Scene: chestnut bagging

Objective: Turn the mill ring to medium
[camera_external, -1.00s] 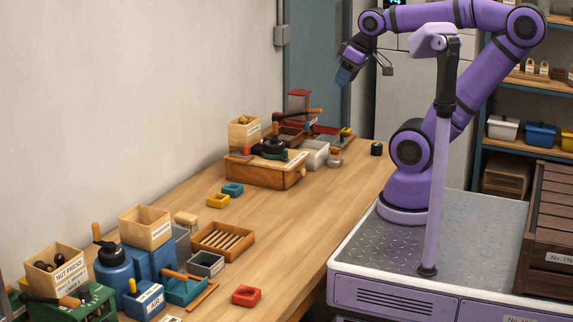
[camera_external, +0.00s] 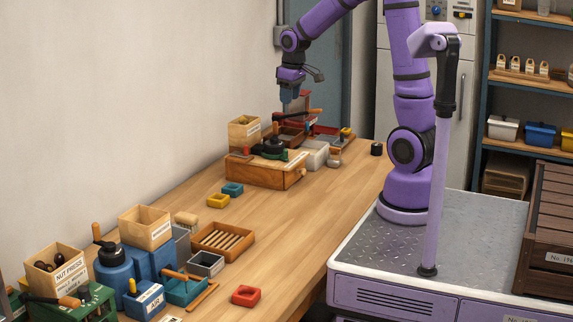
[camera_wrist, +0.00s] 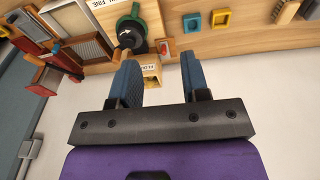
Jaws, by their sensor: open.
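The mill is a wooden box (camera_external: 262,176) with a black top (camera_external: 272,147) and a green part beside it, on the far half of the bench. In the wrist view the green ring (camera_wrist: 131,22) surrounds a dark knob, near the top edge. A label reading "FINE" (camera_wrist: 105,4) lies left of the ring; the ring's setting is too small to read. My gripper (camera_external: 287,98) is above and behind the mill, apart from it, pointing down. Its two blue fingers (camera_wrist: 159,62) are spread with nothing gripped between them.
A wooden hopper box (camera_external: 244,132) stands left of the mill, and a red machine (camera_external: 299,99) stands behind it. A grey container (camera_external: 314,155) sits at its right. Yellow (camera_external: 218,201) and blue (camera_external: 232,189) trays lie in front. The bench's middle right is clear.

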